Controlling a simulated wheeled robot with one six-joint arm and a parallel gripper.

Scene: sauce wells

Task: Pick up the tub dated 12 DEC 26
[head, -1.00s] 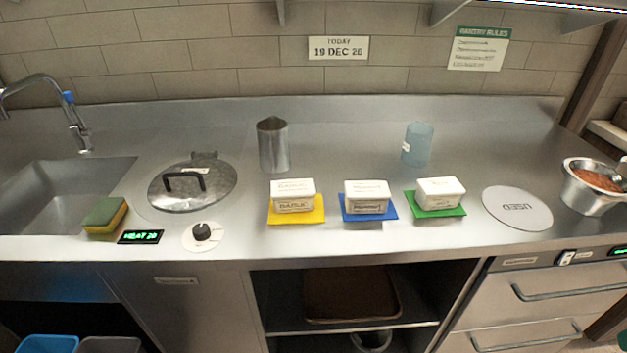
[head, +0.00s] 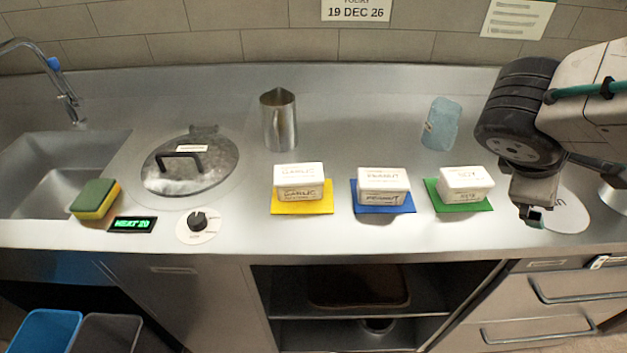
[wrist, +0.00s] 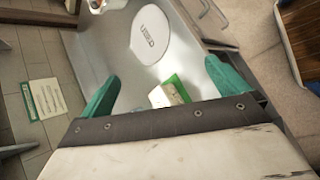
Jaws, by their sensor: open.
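Three white tubs stand in a row on the steel counter. The garlic tub (head: 299,182) is on a yellow mat (head: 302,208), the middle tub, apparently marked peanut, (head: 383,186) is on a blue mat (head: 384,207), and the soy tub (head: 464,183) is on a green mat (head: 462,206). Their date marks are too small to read. My gripper (head: 534,220) is right of the soy tub, above the counter and apart from it. In the wrist view my gripper (wrist: 160,88) is open and empty, with a white tub (wrist: 168,94) on green beyond its fingers.
A metal jug (head: 279,120) and blue cup (head: 441,124) stand behind the tubs. A lidded pot (head: 191,164) and sponge (head: 96,199) are left. A wall sign (head: 356,10) reads 19 DEC 26.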

